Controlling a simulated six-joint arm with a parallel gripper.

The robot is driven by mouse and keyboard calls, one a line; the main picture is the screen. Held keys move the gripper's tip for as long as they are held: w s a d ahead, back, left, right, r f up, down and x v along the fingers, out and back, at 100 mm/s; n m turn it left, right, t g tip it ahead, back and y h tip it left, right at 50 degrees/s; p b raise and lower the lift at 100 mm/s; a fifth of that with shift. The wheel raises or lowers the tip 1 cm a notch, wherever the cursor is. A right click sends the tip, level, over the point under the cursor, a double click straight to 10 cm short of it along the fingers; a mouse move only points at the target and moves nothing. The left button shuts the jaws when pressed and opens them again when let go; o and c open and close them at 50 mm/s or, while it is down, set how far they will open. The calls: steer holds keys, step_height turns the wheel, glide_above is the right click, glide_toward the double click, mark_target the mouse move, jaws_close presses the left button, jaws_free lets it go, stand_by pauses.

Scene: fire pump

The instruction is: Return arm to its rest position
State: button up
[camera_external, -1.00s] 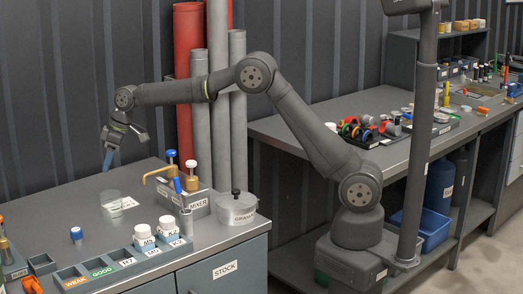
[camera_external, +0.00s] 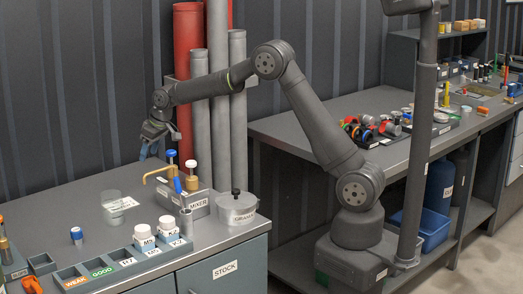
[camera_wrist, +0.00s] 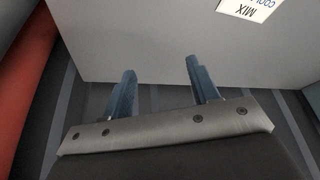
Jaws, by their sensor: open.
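My gripper (camera_external: 151,150) is in the air above the back of the left bench, just behind and left of the mixer's blue-topped valve. In the wrist view its two blue fingers (camera_wrist: 162,90) are spread apart with nothing between them. My arm reaches left from its base between the two benches, with the elbow raised and the forearm sloping down to the wrist. The forearm passes in front of the upright pipes.
The mixer (camera_external: 198,203) with its brass tap, a clear beaker (camera_external: 111,201), a granule pot (camera_external: 237,208) and a rack of white jars (camera_external: 143,238) stand on the left bench. Grey pipes (camera_external: 238,130) and a red pipe (camera_external: 190,60) stand behind.

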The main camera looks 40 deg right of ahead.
steer(key=s+d+f+m, duration=0.2)
steer(key=s+d+f, duration=0.1)
steer(key=d, duration=0.7)
steer(key=s+d+f+m+h, duration=0.1)
steer(key=s+d+f+m, duration=0.1)
steer(key=d, duration=0.9)
steer(key=s+d+f+m+h, duration=0.1)
steer(key=s+d+f, duration=0.3)
steer(key=d, duration=0.6)
steer(key=shift+s+d+f+m+t, duration=0.25)
steer(key=shift+f+m, duration=0.2)
steer(key=shift+m, duration=0.25)
steer(key=shift+a, duration=0.1)
steer(key=w+a+r+n, duration=0.1)
steer(key=w+a, duration=0.1)
steer(key=a, duration=0.4)
steer(key=w+a+r+n, duration=0.1)
steer(key=w+a+r, duration=0.1)
steer(key=a, duration=0.4)
steer(key=w+a+r+n+y, duration=0.1)
steer(key=w+a, duration=0.2)
steer(key=a, duration=0.4)
steer(key=shift+r+n, duration=0.2)
steer(key=shift+n, duration=0.2)
steer(key=shift+d, duration=0.1)
